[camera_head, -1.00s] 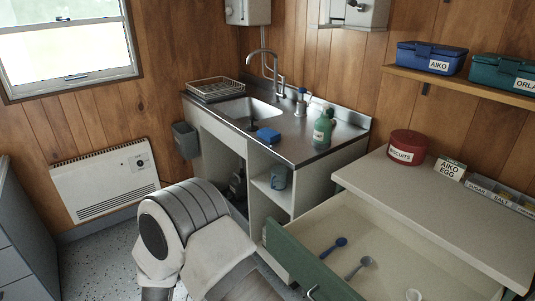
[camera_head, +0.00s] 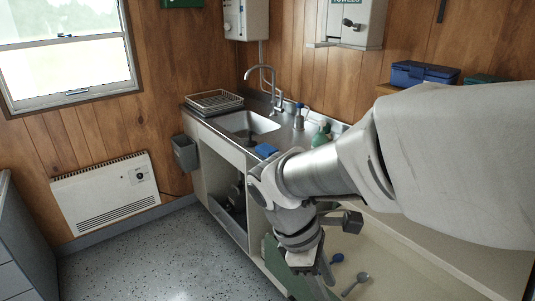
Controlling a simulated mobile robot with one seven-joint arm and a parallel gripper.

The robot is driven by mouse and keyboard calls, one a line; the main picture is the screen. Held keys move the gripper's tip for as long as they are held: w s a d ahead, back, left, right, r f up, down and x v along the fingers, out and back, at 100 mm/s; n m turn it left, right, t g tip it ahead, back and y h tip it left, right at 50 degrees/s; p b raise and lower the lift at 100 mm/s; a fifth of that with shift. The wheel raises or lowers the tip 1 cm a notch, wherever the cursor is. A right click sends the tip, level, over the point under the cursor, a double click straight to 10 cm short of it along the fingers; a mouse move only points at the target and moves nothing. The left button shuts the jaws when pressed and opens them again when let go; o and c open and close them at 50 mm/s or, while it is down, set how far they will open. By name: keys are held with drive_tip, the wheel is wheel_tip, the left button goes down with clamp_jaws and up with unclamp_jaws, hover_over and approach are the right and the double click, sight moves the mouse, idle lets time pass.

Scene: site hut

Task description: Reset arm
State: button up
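My arm reaches in from the right side of the head view and crosses in front of the counter and drawer unit. My gripper (camera_head: 322,283) points down over the left part of the open drawer (camera_head: 400,272), at the bottom of the picture. Its fingers are partly cut off by the lower edge, and I cannot tell whether they are open or shut. A blue spoon (camera_head: 337,258) and a grey spoon (camera_head: 357,283) lie in the drawer to the right of the gripper.
The sink (camera_head: 247,124) with a dish rack (camera_head: 214,100) and a green bottle (camera_head: 321,137) stands behind the arm. A blue lunch box (camera_head: 424,74) sits on the shelf. My arm hides most of the drawer unit's top. The floor (camera_head: 150,250) at left is clear.

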drive_tip(key=s+d+r+m+t+y+p, duration=0.1)
drive_tip(key=s+d+r+m+t+y, duration=0.1)
drive_tip(key=r+m, duration=0.3)
drive_tip(key=s+d+r+m+t+y+p, duration=0.1)
drive_tip(key=r+m+t, duration=0.3)
drive_tip(key=m, duration=0.5)
wheel_tip(320, 180, up, 2)
drive_tip(key=shift+s+d+r+t+y+p, duration=0.25)
drive_tip(key=shift+s+d+y, duration=0.25)
drive_tip(key=shift+y, duration=0.3)
drive_tip(key=shift+d, duration=0.2)
idle(0.6)
